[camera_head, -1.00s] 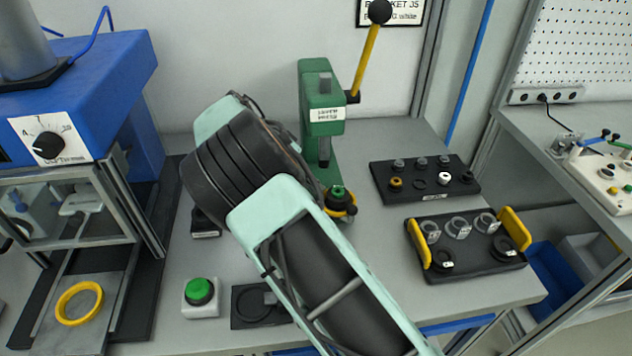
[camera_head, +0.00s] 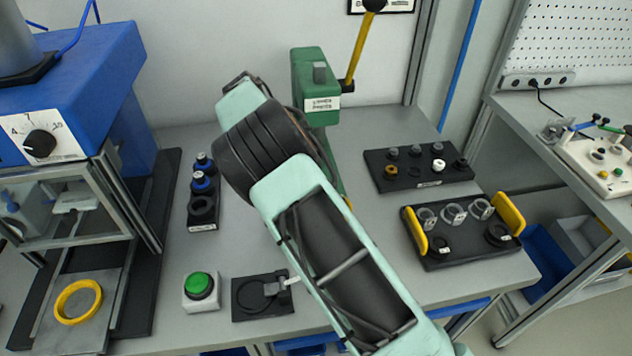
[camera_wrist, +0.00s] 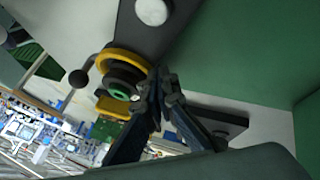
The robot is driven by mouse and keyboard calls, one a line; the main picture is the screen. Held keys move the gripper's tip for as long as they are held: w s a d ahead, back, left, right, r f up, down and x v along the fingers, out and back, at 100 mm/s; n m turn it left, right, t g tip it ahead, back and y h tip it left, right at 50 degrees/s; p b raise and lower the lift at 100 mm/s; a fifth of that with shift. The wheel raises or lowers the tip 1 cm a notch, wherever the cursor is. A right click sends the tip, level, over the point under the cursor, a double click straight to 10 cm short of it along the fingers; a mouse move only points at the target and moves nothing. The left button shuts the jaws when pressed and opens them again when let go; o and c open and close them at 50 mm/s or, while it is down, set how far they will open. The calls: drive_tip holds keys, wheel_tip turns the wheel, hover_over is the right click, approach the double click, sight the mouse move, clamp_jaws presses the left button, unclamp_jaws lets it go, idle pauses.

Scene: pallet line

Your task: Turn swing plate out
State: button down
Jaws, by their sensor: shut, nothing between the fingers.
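The green lever press (camera_head: 316,85) stands at the back of the bench, its lower part hidden behind my arm in the head view. In the wrist view a yellow ring-shaped plate (camera_wrist: 104,56) surrounds a dark round holder with a green centre (camera_wrist: 122,92). I take this for the swing plate. A thin rod with a dark ball knob (camera_wrist: 78,78) sticks out to its left. My gripper (camera_wrist: 158,88) is shut and empty, close to the right side of the holder. I cannot tell whether it touches. My gripper is hidden in the head view.
A black tray with blue-topped parts (camera_head: 203,210) stands left of my arm. A green button box (camera_head: 200,290) and a black fixture (camera_head: 262,296) are at the front. Two part trays (camera_head: 470,252) (camera_head: 400,180) stand right of the press. The blue machine (camera_head: 75,90) is at far left.

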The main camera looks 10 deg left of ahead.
drive_tip(key=shift+s+d, duration=0.2)
drive_tip(key=shift+s, duration=0.35)
drive_tip(key=shift+s+d, duration=0.15)
drive_tip(key=shift+s, duration=0.7)
drive_tip(key=v, duration=1.2)
idle(0.3)
drive_tip(key=shift+s, duration=0.1)
idle(0.4)
